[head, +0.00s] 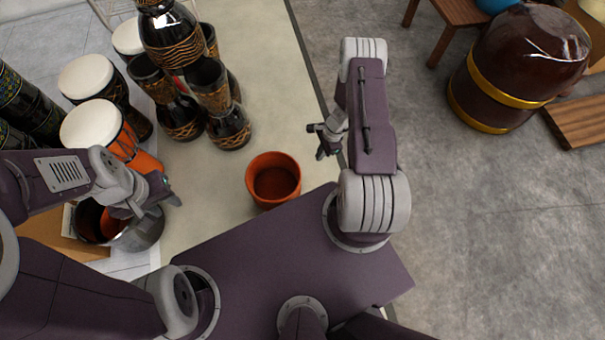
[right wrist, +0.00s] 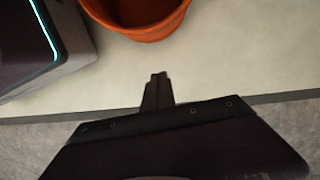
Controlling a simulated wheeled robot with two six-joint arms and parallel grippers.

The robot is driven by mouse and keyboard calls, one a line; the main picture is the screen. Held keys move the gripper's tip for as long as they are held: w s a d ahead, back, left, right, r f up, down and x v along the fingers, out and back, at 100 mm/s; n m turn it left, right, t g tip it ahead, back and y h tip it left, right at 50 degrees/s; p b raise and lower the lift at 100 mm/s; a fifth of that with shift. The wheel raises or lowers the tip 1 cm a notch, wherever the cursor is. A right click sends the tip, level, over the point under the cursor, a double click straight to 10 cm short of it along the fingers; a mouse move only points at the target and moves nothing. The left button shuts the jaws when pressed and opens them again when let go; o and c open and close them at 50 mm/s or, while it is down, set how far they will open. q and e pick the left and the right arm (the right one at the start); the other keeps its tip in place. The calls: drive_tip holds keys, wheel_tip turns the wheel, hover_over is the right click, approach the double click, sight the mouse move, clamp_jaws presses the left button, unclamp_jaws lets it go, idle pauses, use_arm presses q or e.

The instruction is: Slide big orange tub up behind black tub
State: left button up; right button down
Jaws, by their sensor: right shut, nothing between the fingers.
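The big orange tub (head: 273,182) stands upright and open on the pale floor strip, in front of my base. Its lower rim area also shows at the top of the right wrist view (right wrist: 150,30). My right gripper (head: 321,152) is to the right of the tub and apart from it. Its fingers (right wrist: 157,82) are shut with nothing between them. My left gripper (head: 172,192) hangs above a dark metallic bucket (head: 148,232) with something orange inside. Whether its fingers are open is unclear. I cannot make out a clearly black tub.
Dark patterned goblet drums (head: 208,85) stand in a cluster beyond the orange tub. White-topped drums (head: 92,122) stand at the left. A cardboard box (head: 50,235) is by the bucket. A big brown barrel drum (head: 520,65) stands far right. The grey floor at the right is largely clear.

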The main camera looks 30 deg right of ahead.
drive_tip(key=b+x, duration=0.7)
drive_tip(key=x, duration=0.3)
drive_tip(key=shift+f, duration=0.25)
drive_tip(key=shift+w+a+r+b, duration=0.15)
drive_tip(key=shift+a+b, duration=0.1)
drive_tip(key=shift+a, duration=0.4)
drive_tip(key=shift+w+a+r+b, duration=0.1)
drive_tip(key=shift+a+b, duration=0.15)
drive_tip(key=shift+a, duration=0.45)
drive_tip(key=shift+w+a+r+b, duration=0.15)
drive_tip(key=shift+a+b, duration=0.1)
drive_tip(key=shift+a, duration=0.4)
drive_tip(key=shift+s, duration=0.1)
